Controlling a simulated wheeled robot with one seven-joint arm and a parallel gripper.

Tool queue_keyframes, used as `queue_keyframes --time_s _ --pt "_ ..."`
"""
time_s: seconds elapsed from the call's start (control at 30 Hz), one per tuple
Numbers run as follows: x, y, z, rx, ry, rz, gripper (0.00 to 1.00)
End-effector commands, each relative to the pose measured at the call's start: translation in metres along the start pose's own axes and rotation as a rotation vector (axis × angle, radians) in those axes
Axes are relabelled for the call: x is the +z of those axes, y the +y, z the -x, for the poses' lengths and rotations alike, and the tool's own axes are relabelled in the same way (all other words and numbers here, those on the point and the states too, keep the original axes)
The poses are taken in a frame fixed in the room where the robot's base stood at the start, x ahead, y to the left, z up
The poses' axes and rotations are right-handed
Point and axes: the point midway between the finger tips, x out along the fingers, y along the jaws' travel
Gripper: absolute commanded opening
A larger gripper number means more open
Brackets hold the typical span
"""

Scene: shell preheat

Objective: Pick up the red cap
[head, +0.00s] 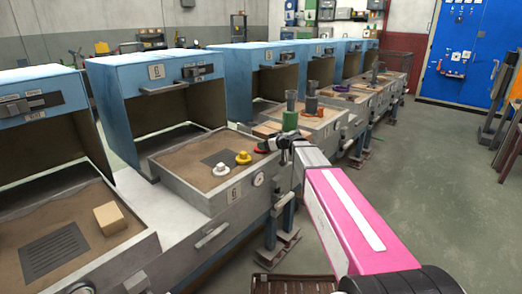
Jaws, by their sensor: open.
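The red cap (262,148) sits on the sandy bed of the middle tray (157,166), near its right edge. It is small in the head view and partly hidden by my gripper. My gripper (273,145) is open, dark and small in the picture, just right of the red cap. I cannot tell whether its fingers are around the cap or only beside it. A yellow cap (243,157) stands left of the red one, and a white cap (221,169) stands further left and nearer.
A dark grate (221,158) lies in the same tray. A green cylinder (290,121) with a grey top stands close behind my gripper. Blue open-fronted boxes (160,85) line the back. A tan block (109,218) lies in the left tray. The floor (400,190) at right is clear.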

Motion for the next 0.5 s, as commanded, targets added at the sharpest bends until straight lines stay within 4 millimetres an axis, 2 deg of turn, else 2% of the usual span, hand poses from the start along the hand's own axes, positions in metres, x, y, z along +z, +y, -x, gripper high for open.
queue_keyframes --time_s 0.1,0.3,0.47,0.5 --pt "-0.0001 0.0012 -0.0104 0.001 0.000 0.000 0.60" --pt "0.0000 0.0005 -0.0100 0.001 0.001 0.000 0.60" --pt "-0.0001 0.0005 -0.0098 0.001 0.000 0.000 0.07" --pt "-0.0001 0.0005 -0.0098 0.001 0.000 0.000 0.06"
